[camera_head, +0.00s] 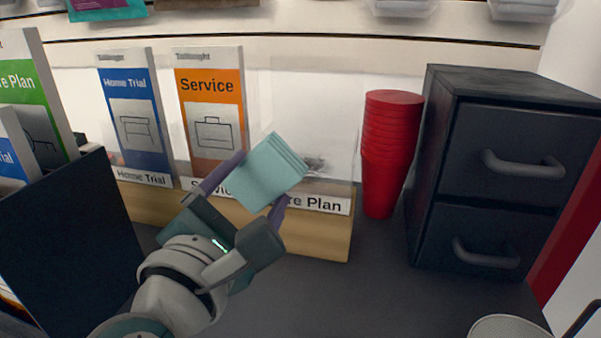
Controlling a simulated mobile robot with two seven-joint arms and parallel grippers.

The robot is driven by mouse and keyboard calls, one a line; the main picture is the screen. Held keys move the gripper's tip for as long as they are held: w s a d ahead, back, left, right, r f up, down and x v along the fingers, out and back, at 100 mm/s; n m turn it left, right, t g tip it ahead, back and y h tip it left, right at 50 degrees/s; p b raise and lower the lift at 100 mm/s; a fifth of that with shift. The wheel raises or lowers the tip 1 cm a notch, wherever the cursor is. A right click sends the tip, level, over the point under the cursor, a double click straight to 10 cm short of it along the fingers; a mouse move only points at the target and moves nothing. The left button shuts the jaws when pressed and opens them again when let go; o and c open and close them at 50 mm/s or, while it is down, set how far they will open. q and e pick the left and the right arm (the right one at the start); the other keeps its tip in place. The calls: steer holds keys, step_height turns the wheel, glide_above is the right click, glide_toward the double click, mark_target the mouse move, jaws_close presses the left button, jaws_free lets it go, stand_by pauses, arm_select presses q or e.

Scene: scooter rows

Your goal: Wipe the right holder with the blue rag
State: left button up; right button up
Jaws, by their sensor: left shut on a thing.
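My left gripper (256,184) is shut on the blue rag (268,172), a folded light teal cloth, with one purple finger on each side of it. The right holder (338,181) is a clear pocket on a wooden base, with a label whose visible end reads "re Plan". It holds no brochures, and a dark smudge (316,163) shows on it just right of the rag. The rag and gripper cover the holder's left part. I cannot tell whether the rag touches the holder. My right gripper is out of view.
Home Trial brochures (134,118) and Service brochures (211,110) stand in the pockets to the left. A red cup stack (387,150) and a dark drawer unit (520,150) stand to the right. A dark panel (70,240) is at left.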

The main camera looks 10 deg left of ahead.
arm_select(q)
steer(key=shift+w+b, duration=0.3)
steer(key=shift+w, duration=0.55)
stand_by(0.5)
steer(key=shift+d, duration=0.15)
